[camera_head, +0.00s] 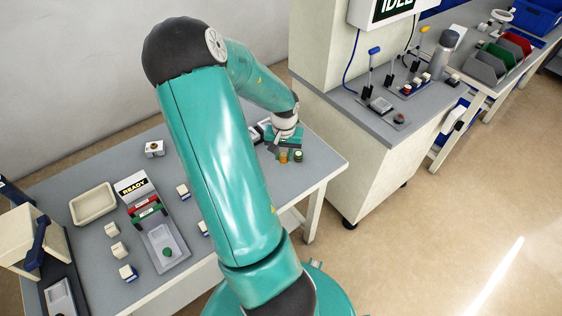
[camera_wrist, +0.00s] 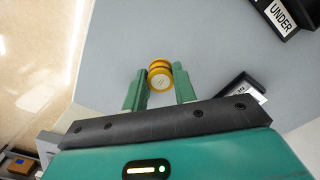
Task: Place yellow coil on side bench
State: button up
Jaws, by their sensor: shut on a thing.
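The yellow coil (camera_wrist: 160,75) is a small gold-yellow round piece with a pale face. In the wrist view it sits between the two green fingers of my gripper (camera_wrist: 160,92), which is shut on it. In the head view my gripper (camera_head: 287,153) is low over the right end of the grey bench (camera_head: 318,158), and the yellow coil (camera_head: 283,157) shows at the fingers. I cannot tell whether the coil touches the bench top. A small dark green piece shows beside it, and I cannot tell if it is a fingertip.
A black sign reading UNDER (camera_wrist: 282,15) and a smaller label block (camera_wrist: 243,88) stand near the gripper. Left on the bench are a cream tray (camera_head: 93,204), a READY feeder (camera_head: 133,185) and several small white boxes. A cabinet (camera_head: 375,160) stands right, beyond a floor gap.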

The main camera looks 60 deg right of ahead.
aim_at(281, 162)
jog(key=shift+w+a+f, duration=0.15)
jog(key=shift+f, duration=0.2)
jog(key=shift+w+a+f, duration=0.1)
jog(key=shift+w+f, duration=0.1)
jog(key=shift+f, duration=1.45)
jog(key=shift+f, duration=0.1)
jog(key=o, duration=1)
jog(key=shift+c, duration=0.2)
notch_tip(281, 162, up, 12)
jog(key=shift+r, duration=0.15)
